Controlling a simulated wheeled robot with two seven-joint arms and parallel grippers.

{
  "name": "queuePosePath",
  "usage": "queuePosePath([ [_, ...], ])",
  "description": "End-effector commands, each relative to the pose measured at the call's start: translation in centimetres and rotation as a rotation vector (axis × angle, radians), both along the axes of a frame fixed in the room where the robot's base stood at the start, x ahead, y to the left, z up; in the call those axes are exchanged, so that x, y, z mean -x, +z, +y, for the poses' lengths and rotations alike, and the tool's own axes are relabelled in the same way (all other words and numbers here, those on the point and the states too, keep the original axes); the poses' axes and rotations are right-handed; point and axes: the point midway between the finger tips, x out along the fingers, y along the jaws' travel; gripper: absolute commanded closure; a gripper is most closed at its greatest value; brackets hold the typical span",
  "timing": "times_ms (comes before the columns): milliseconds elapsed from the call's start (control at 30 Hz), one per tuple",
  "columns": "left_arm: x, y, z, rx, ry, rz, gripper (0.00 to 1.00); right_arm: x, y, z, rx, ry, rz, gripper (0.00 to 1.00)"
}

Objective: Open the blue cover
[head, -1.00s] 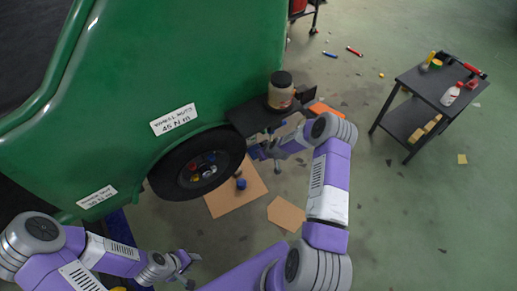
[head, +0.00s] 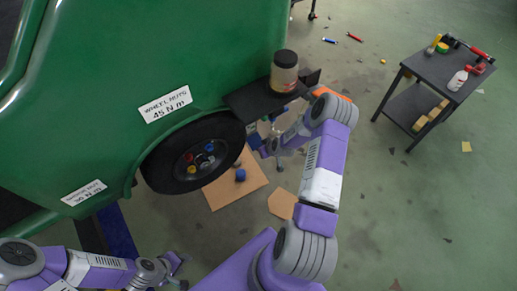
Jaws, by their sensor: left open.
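No part is clearly a blue cover. Blue things in view are a small blue piece (head: 240,175) on the cardboard beside the wheel, a blue spot on the wheel hub (head: 208,148), and a long blue strip (head: 117,232) at the lower left, under the green body. My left gripper (head: 178,264) is open and empty at the bottom left, right of the blue strip and below the wheel. My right gripper (head: 264,145) is near the wheel's right side under the black shelf, small and partly hidden; its jaws cannot be made out.
The green rickshaw body (head: 150,60) fills the left. A jar (head: 284,74) stands on the black shelf (head: 245,103). Cardboard (head: 222,191) lies under the wheel. The floor between is mostly free.

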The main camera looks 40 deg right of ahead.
Motion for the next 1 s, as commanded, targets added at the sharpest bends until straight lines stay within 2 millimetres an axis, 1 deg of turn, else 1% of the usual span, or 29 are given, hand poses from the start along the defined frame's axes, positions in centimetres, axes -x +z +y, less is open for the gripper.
queuePosePath([
  [200,0.0,-0.4,0.0,0.000,0.000,0.000,0.57,0.3,-0.4,-0.4,0.001,-0.008,0.000,1.00],
  [700,0.0,-0.4,0.0,0.000,0.000,0.000,0.57,0.3,-0.4,-0.4,0.001,-0.008,0.000,1.00],
  [1000,0.0,0.3,0.0,0.000,0.000,0.000,0.57,0.3,0.7,-0.4,0.001,-0.007,0.000,1.00],
])
